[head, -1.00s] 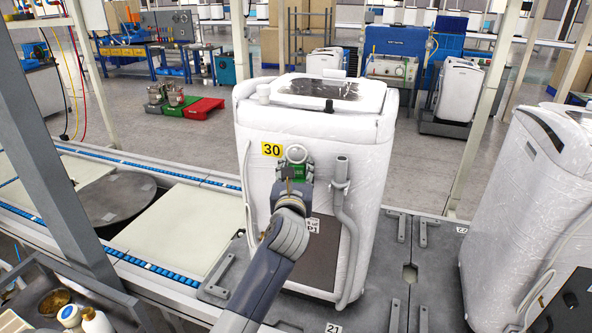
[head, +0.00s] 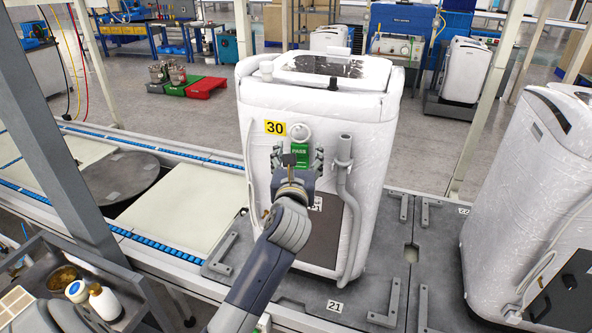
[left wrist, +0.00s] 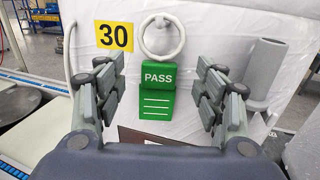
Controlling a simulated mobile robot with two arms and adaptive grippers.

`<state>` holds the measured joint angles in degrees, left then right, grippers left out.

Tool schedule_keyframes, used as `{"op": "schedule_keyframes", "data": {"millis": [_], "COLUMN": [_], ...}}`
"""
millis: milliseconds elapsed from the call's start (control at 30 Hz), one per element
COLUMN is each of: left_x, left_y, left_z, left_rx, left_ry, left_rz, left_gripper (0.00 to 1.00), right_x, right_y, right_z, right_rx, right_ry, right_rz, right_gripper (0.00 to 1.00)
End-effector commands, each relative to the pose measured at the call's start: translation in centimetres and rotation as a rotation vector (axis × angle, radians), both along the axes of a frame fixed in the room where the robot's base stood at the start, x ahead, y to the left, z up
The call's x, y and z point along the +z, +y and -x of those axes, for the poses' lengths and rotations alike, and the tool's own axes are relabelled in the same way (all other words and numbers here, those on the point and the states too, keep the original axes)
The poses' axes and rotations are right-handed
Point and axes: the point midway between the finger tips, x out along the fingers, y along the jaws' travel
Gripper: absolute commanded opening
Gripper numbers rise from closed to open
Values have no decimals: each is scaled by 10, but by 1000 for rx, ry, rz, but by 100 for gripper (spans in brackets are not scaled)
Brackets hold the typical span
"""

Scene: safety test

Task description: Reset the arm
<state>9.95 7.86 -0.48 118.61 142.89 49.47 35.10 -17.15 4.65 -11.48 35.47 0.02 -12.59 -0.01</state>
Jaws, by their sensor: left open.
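My left arm reaches up from the bottom of the head view. Its gripper (head: 298,160) is open in front of a white wrapped machine (head: 365,120). In the left wrist view the two fingers (left wrist: 158,95) stand wide apart with nothing between them. A green PASS tag (head: 301,149) lies on the machine's front face, below a white ring (head: 299,131); in the left wrist view the PASS tag (left wrist: 157,90) shows between and beyond the fingers, with the ring (left wrist: 163,36) above it. My right gripper is not in view.
A yellow "30" label (head: 275,128) is beside the ring. A grey hose or pipe (head: 344,200) runs down the machine's right side. Another wrapped machine (head: 520,190) stands at right. A tray cart with bottles (head: 104,300) is at lower left. A post (head: 50,160) stands at left.

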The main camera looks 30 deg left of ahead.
Motion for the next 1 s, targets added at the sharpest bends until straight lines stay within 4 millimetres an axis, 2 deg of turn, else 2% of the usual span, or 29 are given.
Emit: {"op": "schedule_keyframes", "data": {"millis": [200, 400, 733, 867, 967, 1000], "left_x": [-1, 0, -2, -24, -61, -80], "left_y": [-24, -37, -41, -37, -34, -35], "left_z": [42, 68, 76, 69, 59, 54], "left_rx": [-2, -1, 3, 29, 57, 60], "left_ry": [2, 1, 5, 55, 142, 187], "left_rz": [1, 0, -9, -114, -311, -416], "left_gripper": [64, 64, 64, 64, 64, 64], "right_x": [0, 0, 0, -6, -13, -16], "right_y": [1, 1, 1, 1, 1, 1], "right_z": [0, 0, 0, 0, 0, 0], "right_rx": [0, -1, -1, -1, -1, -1], "right_ry": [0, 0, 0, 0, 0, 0], "right_rz": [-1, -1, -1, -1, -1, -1], "right_gripper": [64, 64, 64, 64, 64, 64]}}
